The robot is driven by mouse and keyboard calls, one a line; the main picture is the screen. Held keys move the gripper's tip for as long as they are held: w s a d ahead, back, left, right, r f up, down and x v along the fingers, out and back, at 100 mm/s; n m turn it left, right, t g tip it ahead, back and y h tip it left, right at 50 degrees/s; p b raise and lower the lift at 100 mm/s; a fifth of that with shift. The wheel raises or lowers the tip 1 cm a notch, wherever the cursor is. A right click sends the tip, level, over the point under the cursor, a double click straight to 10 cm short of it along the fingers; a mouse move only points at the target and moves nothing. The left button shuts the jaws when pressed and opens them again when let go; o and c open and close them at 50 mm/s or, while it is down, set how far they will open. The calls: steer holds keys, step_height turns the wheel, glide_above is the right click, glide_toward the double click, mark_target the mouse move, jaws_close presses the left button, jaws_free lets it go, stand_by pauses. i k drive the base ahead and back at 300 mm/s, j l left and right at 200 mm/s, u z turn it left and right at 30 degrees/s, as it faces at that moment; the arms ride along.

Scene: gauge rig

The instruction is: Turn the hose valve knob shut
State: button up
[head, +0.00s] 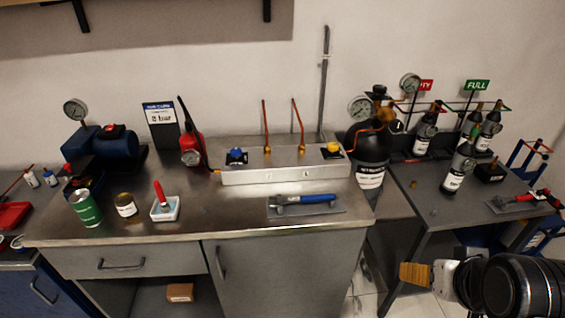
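A long metal manifold box (283,176) stands along the back of the steel bench. A blue knob (236,156) is on its left end and a yellow-orange knob (332,150) on its right end. I cannot tell from this view which knob is the hose valve's, or how far either is turned. Two thin copper pipes (298,125) rise from the box between the knobs.
A dark cylinder with a gauge (370,170) stands right of the manifold. A blue-handled tool (305,199) lies on a mat in front. A red pump (191,150) stands left of the manifold. Several bottles (459,166) occupy the right table. The bench's front middle is clear.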

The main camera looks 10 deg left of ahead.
mark_target(235, 153)
steer(key=i+j+u, duration=0.35)
steer(key=i+u, duration=0.3)
steer(key=i, duration=0.2)
